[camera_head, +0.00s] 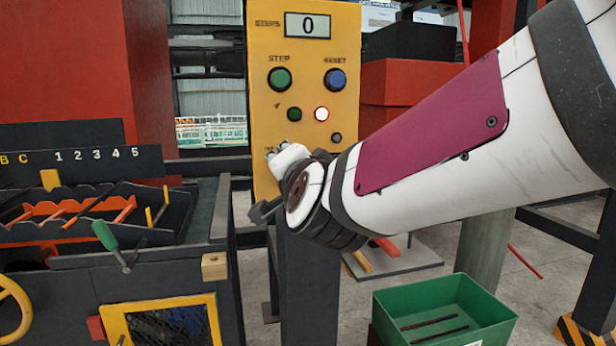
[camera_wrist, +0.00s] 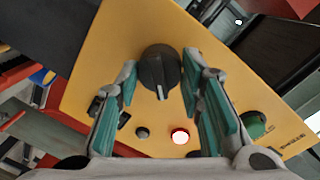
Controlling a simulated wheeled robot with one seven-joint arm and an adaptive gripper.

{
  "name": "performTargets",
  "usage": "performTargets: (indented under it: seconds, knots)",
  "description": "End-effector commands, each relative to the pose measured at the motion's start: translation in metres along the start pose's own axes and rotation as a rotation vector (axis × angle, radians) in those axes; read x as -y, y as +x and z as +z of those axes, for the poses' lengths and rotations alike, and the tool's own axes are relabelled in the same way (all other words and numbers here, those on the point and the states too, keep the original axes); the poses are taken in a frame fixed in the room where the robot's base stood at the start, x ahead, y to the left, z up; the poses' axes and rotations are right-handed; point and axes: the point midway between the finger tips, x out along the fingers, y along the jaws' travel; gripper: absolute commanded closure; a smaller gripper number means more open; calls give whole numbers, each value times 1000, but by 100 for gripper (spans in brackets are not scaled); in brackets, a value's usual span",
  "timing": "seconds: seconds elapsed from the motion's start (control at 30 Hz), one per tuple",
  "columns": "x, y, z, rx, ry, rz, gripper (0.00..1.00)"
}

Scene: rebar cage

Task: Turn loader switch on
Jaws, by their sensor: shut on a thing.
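A black round knob (camera_wrist: 160,72) with a white pointer line, likely the loader switch, is on the yellow control panel in the wrist view. Its line points down in that picture. My gripper (camera_wrist: 160,66) has its teal-padded fingers on either side of the knob and is shut on it. In the head view my gripper (camera_head: 273,154) is against the lower part of the yellow panel (camera_head: 262,90). The knob is hidden there behind my gripper and wrist. A red lamp (camera_wrist: 180,136) is lit; it also shows in the head view (camera_head: 321,114).
The panel has a display (camera_head: 308,26) reading 0, a green STEP button (camera_head: 280,79), a blue RESET button (camera_head: 335,80) and a small dark green lamp (camera_head: 294,114). A dark machine with racks (camera_head: 100,262) stands left. A green bin (camera_head: 440,290) is below my arm.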

Motion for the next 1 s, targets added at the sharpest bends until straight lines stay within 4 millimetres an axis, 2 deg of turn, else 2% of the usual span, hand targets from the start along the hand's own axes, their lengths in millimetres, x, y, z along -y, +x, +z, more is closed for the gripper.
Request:
performTargets:
  seconds: [0.6, 0.63, 0.7, 0.73, 1.0]
  knots:
    - [0, 0, 0, 3, 44, -1, 93]
    - [0, 0, 0, 3, 44, -1, 63]
    - [0, 0, 0, 2, 44, -1, 47]
    - [0, 0, 0, 2, 44, -1, 45]
    - [0, 0, 0, 2, 43, -1, 45]
